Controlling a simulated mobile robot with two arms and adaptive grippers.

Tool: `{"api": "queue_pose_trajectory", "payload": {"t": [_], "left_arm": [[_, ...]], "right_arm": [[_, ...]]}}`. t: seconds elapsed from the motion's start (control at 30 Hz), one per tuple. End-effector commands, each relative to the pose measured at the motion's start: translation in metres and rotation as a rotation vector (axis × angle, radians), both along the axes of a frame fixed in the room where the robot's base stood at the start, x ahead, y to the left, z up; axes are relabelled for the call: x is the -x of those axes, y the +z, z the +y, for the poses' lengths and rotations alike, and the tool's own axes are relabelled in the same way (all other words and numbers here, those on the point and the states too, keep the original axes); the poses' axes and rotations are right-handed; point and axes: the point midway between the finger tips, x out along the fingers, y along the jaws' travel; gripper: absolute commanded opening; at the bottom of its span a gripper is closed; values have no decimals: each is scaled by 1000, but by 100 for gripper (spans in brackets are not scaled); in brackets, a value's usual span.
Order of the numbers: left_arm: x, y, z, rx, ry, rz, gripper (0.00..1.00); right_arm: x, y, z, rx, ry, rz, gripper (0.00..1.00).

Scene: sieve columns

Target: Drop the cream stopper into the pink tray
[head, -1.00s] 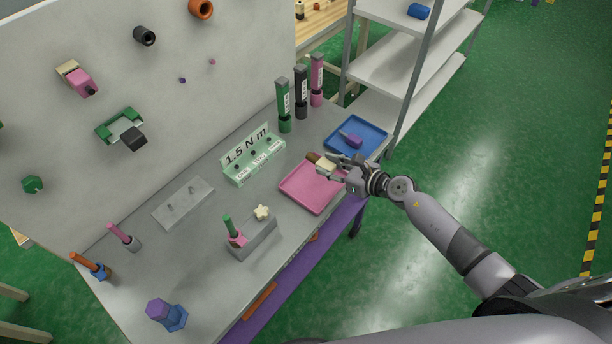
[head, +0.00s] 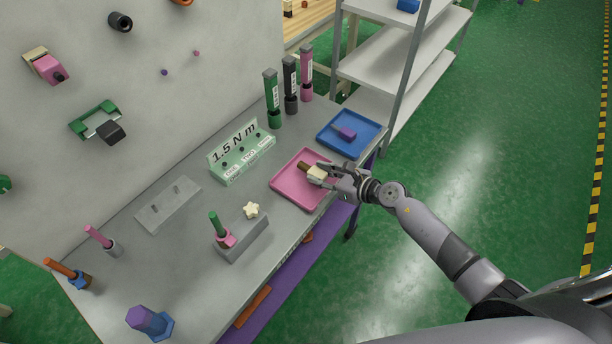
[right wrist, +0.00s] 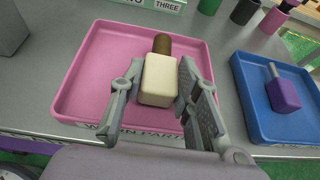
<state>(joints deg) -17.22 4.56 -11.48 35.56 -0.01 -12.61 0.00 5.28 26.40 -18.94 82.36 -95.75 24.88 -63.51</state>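The cream stopper (head: 316,173), a cream block with a brown rod end, is over the pink tray's floor, inside its rim. In the right wrist view the stopper (right wrist: 158,80) lies with its brown end pointing away. My right gripper (head: 328,176) is at the pink tray's (head: 283,192) right side. In the right wrist view its fingers (right wrist: 160,72) stand either side of the stopper with narrow gaps, so it looks open around it. The pink tray (right wrist: 82,85) also shows there. My left gripper is not in view.
A blue tray (head: 365,149) with a purple-headed piece (head: 344,132) stands beside the pink tray. A green 1.5 N m holder (head: 240,158) and a grey block (head: 243,240) stand to the left. Green, black and pink columns (head: 290,88) stand behind. A shelf (head: 400,60) rises beyond.

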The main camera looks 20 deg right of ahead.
Motion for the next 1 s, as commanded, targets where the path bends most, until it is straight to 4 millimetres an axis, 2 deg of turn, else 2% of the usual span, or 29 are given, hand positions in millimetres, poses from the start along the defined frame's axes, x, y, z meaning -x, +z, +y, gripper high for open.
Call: {"api": "queue_pose_trajectory", "payload": {"t": [0.3,0.67,0.77,1.0], "left_arm": [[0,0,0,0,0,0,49],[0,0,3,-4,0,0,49],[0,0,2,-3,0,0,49],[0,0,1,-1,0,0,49]], "right_arm": [[0,0,0,0,0,0,52],[2,0,-2,1,0,2,53],[10,4,-8,2,-1,1,53],[48,23,-35,6,2,2,53]]}}
